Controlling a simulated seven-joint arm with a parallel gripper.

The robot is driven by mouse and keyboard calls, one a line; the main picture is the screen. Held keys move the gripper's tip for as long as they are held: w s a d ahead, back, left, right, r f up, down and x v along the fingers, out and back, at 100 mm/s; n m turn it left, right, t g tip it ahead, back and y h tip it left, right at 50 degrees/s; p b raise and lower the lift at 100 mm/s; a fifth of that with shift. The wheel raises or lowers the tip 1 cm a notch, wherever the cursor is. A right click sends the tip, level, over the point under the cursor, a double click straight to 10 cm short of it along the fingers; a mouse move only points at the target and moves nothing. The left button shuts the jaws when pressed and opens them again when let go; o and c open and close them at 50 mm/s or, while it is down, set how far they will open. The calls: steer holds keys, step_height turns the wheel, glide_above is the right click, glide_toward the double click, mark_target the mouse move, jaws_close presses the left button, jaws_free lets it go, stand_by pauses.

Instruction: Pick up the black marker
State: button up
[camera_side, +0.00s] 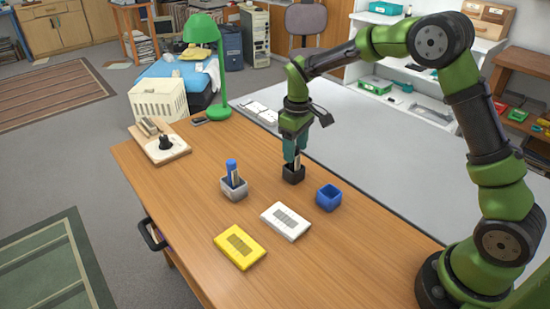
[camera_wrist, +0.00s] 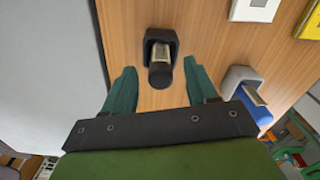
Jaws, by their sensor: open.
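The black marker (camera_wrist: 160,74) stands in the black cup (camera_side: 293,174), its dark cap end up and its pale body showing below in the wrist view. The same black cup (camera_wrist: 150,36) opens around it there. My gripper (camera_side: 295,154) points down right over the cup in the side view. In the wrist view its two green fingers are apart, one on each side of the marker (camera_wrist: 159,68), with gaps showing between fingers and marker. In the side view the fingers hide most of the marker.
A grey cup (camera_side: 235,190) with a blue marker (camera_side: 231,171) stands to the left. An empty blue cup (camera_side: 329,197) is to the right. White (camera_side: 286,222) and yellow (camera_side: 239,245) blocks lie in front. A green lamp (camera_side: 221,70) and a wooden stand (camera_side: 165,147) are farther back.

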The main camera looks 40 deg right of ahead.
steer(key=shift+f, duration=1.25)
jaws_close()
steer(key=shift+r, duration=0.15)
step_height(320, 180, up, 10)
steer(key=shift+f, duration=0.1)
